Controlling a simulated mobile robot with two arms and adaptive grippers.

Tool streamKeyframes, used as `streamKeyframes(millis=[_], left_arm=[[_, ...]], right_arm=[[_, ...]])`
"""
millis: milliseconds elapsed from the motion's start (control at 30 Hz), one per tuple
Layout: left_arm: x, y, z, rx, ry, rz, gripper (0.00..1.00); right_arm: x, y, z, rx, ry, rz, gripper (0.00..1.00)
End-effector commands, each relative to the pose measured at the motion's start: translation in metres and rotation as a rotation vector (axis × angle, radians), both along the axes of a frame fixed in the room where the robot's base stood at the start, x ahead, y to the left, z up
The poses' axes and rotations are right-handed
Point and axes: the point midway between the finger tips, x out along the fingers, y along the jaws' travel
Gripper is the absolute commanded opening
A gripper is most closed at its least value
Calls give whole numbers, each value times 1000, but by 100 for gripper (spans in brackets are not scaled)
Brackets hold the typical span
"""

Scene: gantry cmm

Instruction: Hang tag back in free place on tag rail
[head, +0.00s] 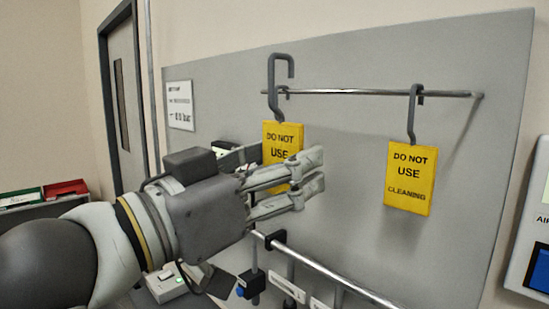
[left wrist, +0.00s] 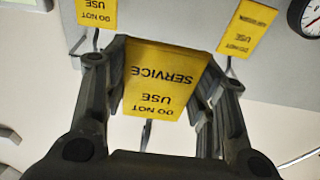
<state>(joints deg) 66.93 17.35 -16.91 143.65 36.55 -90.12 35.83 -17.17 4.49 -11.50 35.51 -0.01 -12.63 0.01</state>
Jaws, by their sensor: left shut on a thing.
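My left gripper (head: 311,171) is shut on a yellow "DO NOT USE" tag (head: 283,138) with a grey hook (head: 271,85). The left wrist view shows this tag (left wrist: 165,80) upside down between the fingers, with the word SERVICE. Its hook top stands above the left part of the thin tag rail (head: 380,93); I cannot tell whether they touch. A yellow CLEANING tag (head: 410,178) hangs on the rail's right part. The left wrist view shows another tag (left wrist: 247,28) behind at right, apparently hidden behind the held tag in the head view. My right gripper is not in view.
The rail is fixed to a grey panel (head: 500,60). A second shiny bar (head: 325,270) runs below the gripper. A white notice (head: 180,105) is at left and a device with a blue screen (head: 538,268) at right. The rail looks bare between the hooks.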

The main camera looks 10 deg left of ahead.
Motion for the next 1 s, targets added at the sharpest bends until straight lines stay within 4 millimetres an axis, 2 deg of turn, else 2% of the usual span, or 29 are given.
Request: streamKeyframes(millis=[33, 167, 1000], left_arm=[[3, -2, 3, 0, 4, -1, 37], [9, -8, 3, 0, 3, -2, 37], [64, -47, -1, 0, -1, -1, 37]], right_arm=[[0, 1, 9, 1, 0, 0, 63], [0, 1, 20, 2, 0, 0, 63], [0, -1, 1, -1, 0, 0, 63]])
